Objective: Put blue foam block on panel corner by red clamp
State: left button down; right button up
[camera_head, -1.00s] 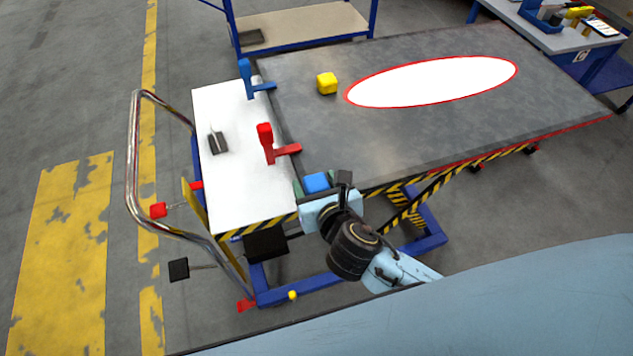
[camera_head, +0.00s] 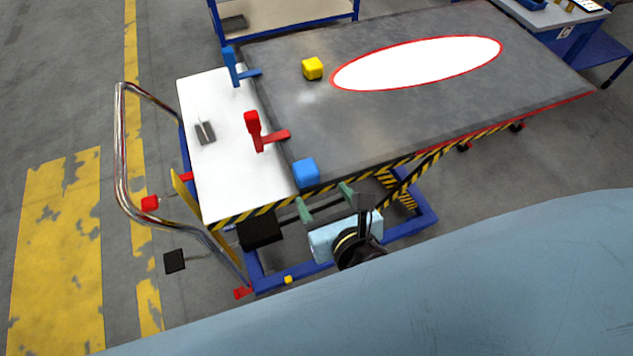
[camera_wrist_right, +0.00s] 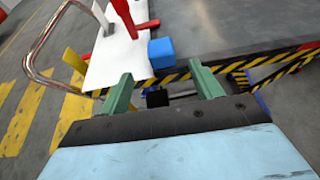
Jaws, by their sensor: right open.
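The blue foam block (camera_head: 306,172) rests on the near left corner of the grey panel (camera_head: 400,120), a little in front of the red clamp (camera_head: 262,132). The block also shows in the right wrist view (camera_wrist_right: 161,52), beside the red clamp (camera_wrist_right: 128,18) and beyond the fingers. My right gripper (camera_head: 326,202) is open and empty, with its green fingers (camera_wrist_right: 165,88) apart, on the near side of the panel edge and clear of the block. My left gripper is not in view.
A yellow block (camera_head: 312,69) and a red-rimmed white oval (camera_head: 420,63) are on the panel. A blue clamp (camera_head: 238,68) grips its far left edge. A small dark object (camera_head: 205,133) lies on the white cart top (camera_head: 225,180). A chrome handle (camera_head: 121,165) stands at left.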

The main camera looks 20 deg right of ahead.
jog(key=shift+s+r, duration=0.25)
jog(key=shift+s, duration=0.25)
jog(key=s+d+f+m+g, duration=0.25)
jog(key=f+m, duration=0.25)
jog(key=f, duration=0.6)
jog(key=s+d+f+m+g, duration=0.1)
jog(key=d+f+m+g, duration=0.3)
jog(key=f, duration=0.6)
jog(key=s+d+f+m+g, duration=0.1)
jog(key=s+d+f+m, duration=0.1)
jog(key=f+m, duration=0.7)
jog(key=s+d+f+m+g, duration=0.2)
jog(key=s+f+m, duration=0.5)
jog(key=s, duration=0.3)
jog(key=s+d+f+m+g, duration=0.2)
jog(key=s+f+m+g, duration=0.1)
jog(key=s+f+m, duration=0.5)
jog(key=s+m, duration=0.1)
jog(key=s, duration=0.2)
jog(key=shift+d+f, duration=0.2)
jog(key=shift+d, duration=0.05)
